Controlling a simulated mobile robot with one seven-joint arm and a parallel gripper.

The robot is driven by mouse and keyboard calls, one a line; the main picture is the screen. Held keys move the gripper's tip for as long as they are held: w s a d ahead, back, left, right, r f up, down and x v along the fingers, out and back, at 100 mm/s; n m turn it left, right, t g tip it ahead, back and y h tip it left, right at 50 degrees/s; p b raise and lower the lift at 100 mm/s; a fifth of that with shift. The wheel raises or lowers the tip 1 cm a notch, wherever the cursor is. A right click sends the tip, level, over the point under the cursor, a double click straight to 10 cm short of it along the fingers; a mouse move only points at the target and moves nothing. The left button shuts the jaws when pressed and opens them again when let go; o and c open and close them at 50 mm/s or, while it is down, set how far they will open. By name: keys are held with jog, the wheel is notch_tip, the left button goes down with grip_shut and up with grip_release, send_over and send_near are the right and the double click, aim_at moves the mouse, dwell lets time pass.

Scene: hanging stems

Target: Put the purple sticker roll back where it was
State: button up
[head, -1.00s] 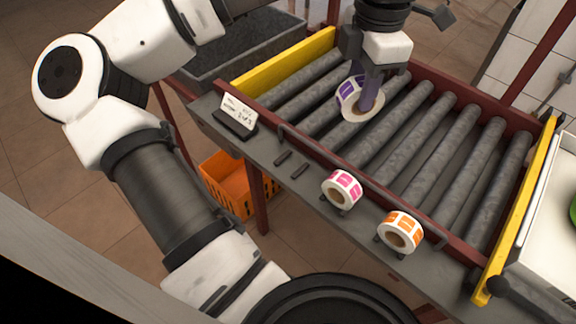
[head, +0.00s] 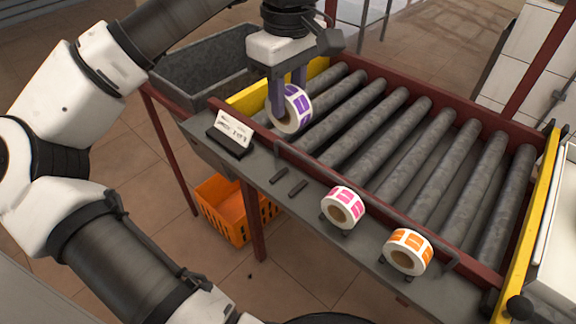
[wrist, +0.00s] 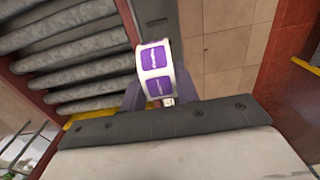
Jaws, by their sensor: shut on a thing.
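The purple sticker roll (head: 294,112), white with purple labels, is held in my gripper (head: 287,98) above the left end of the rollers, near the front red rail. In the wrist view the roll (wrist: 157,68) sits between the two fingers of my gripper (wrist: 160,98). A pink sticker roll (head: 343,207) and an orange sticker roll (head: 408,251) stand on small holders on the grey front ledge (head: 312,206). Two short dark bars (head: 288,182) on the ledge, left of the pink roll, hold nothing.
A small card on a dark stand (head: 231,133) is at the ledge's left end. A thin grey rail runs above the ledge, behind the rolls. The roller bed (head: 400,140) is clear. An orange crate (head: 232,208) is on the floor below, and a grey bin (head: 205,75) is behind left.

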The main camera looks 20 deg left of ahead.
notch_tip(320, 180, down, 15)
jog(key=shift+p, duration=0.55)
jog(key=shift+f, duration=0.2)
jog(key=o, duration=0.8)
jog(key=shift+r, duration=0.1)
jog(key=shift+r, duration=0.1)
